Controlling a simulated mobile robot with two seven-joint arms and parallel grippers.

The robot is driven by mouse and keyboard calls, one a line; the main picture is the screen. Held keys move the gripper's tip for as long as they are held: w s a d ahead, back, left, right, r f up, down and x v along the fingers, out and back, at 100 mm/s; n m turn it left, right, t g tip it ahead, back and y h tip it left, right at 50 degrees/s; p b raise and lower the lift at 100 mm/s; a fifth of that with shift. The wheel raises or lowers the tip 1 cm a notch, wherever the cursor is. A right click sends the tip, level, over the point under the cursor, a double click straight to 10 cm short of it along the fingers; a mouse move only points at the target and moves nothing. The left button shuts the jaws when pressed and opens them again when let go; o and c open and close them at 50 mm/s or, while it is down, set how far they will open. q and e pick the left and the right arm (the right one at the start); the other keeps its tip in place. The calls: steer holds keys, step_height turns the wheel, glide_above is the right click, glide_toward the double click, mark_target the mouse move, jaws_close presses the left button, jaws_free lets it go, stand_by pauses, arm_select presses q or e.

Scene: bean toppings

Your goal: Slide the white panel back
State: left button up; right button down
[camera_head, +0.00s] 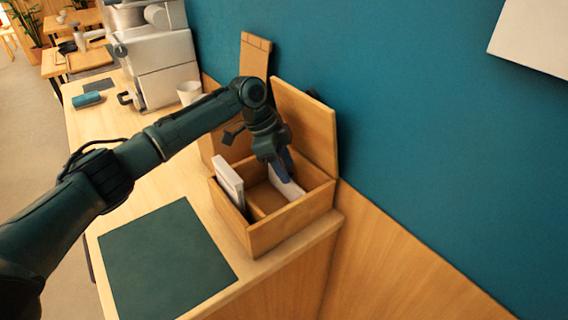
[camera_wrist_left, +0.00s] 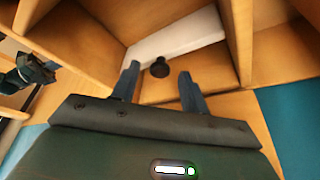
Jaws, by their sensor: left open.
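A wooden box (camera_head: 290,228) with its lid (camera_head: 305,125) raised stands on the counter. A white panel (camera_head: 285,187) is inside at the right; it also shows in the left wrist view (camera_wrist_left: 178,38) as a white strip across the compartment. A second white piece (camera_head: 228,180) stands upright at the box's left side. My left gripper (camera_head: 281,166) reaches down into the box at the right panel, partly covering it. Its fingers (camera_wrist_left: 158,76) are apart, with a small dark knob (camera_wrist_left: 160,67) between the tips; I cannot tell what the knob is fixed to. My right gripper is not in view.
The box walls and raised lid stand close around my left gripper. A dark green mat (camera_head: 165,260) lies on the counter in front. A white cup (camera_head: 190,92) and a coffee machine (camera_head: 160,60) stand farther back. A teal wall (camera_head: 400,130) bounds the right.

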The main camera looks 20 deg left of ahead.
arm_select(q)
steer(key=b+v, duration=0.1)
steer(key=v, duration=1.2)
steer(key=shift+r, duration=0.1)
